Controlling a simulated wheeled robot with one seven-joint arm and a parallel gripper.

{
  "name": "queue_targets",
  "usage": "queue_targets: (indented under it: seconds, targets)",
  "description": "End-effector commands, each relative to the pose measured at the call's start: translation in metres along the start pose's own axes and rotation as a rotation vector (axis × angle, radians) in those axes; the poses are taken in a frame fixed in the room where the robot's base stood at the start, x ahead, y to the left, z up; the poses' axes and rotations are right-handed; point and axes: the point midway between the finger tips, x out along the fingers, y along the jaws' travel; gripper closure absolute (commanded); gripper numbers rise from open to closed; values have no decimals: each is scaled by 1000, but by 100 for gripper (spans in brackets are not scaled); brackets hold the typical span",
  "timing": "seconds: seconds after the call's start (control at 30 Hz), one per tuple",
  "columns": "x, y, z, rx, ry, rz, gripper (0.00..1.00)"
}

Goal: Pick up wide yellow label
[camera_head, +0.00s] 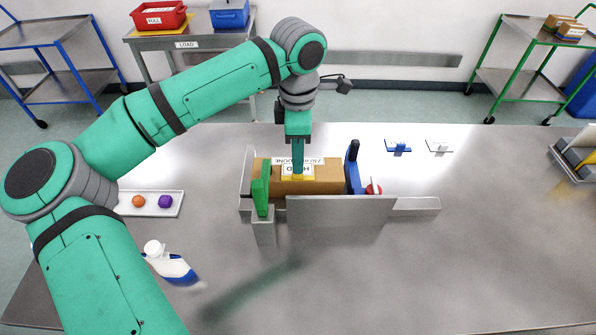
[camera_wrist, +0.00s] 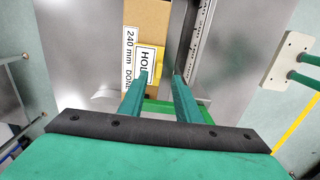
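The wide yellow label (camera_head: 297,171) lies against a brown box (camera_head: 327,174) in the metal fixture. It has a white face with partly readable "HOLD" lettering. In the wrist view, the label (camera_wrist: 146,58) shows a yellow edge and tab on its right side. My gripper (camera_head: 298,172) points down at the label from above. In the wrist view, my gripper (camera_wrist: 160,77) has its fingers apart with nothing clearly held between them. The left finger overlaps the label's lower part; the right finger is beside the box. I cannot tell whether either touches the label.
A green upright plate (camera_head: 261,188) and a blue upright part (camera_head: 352,167) stand at the box's ends. A metal front wall (camera_head: 335,212) stands before it. A white tray (camera_head: 174,203) and a bottle (camera_head: 170,264) are at left. The table's right side is mostly clear.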

Motion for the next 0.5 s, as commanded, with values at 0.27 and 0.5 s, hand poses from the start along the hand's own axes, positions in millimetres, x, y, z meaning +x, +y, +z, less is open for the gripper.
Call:
queue_targets:
  seconds: [0.27,0.5]
  targets:
    - [36,1,0,2,-2,-2,70]
    - [48,2,0,2,-1,0,70]
